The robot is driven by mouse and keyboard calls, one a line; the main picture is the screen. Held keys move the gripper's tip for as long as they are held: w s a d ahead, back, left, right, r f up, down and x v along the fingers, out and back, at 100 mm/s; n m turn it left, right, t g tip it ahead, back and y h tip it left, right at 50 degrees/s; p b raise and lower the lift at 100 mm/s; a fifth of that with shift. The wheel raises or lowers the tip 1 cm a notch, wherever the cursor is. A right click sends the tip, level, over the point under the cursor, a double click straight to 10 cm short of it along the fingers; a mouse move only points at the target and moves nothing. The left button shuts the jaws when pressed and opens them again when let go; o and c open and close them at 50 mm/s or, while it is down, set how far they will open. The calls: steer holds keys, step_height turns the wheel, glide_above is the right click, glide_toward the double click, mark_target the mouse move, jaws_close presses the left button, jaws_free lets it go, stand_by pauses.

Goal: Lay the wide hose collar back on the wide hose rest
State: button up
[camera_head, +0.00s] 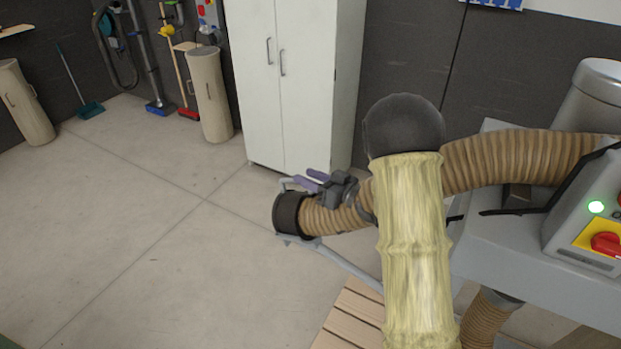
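The wide hose collar (288,214) is a dark ring on the end of the ribbed brown hose (330,216), with its mouth facing left. The wide hose rest (345,262) is a grey arm whose bracket is at the collar. Bracket parts show above and below the collar, and the collar appears to lie in it; the exact contact is hidden. My gripper (312,180) is dark with two purple fingers pointing left, just above and behind the collar. The fingers look a little apart with nothing seen between them. My pale sleeved arm covers the middle of the hose.
A grey machine (500,262) with a red knob (606,243) and a lit green button stands at the right. A slatted wooden pallet (350,318) lies below. A white cabinet (300,85) stands behind. The floor at left is clear.

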steer(key=shift+d+f, duration=0.1)
steer(key=shift+d, duration=0.05)
steer(key=shift+s+d, duration=0.2)
steer(key=b+v, duration=0.3)
steer(key=v, duration=0.3)
steer(key=shift+s+d, duration=0.2)
steer(key=shift+s, duration=0.1)
steer(key=shift+w, duration=0.1)
stand_by(0.5)
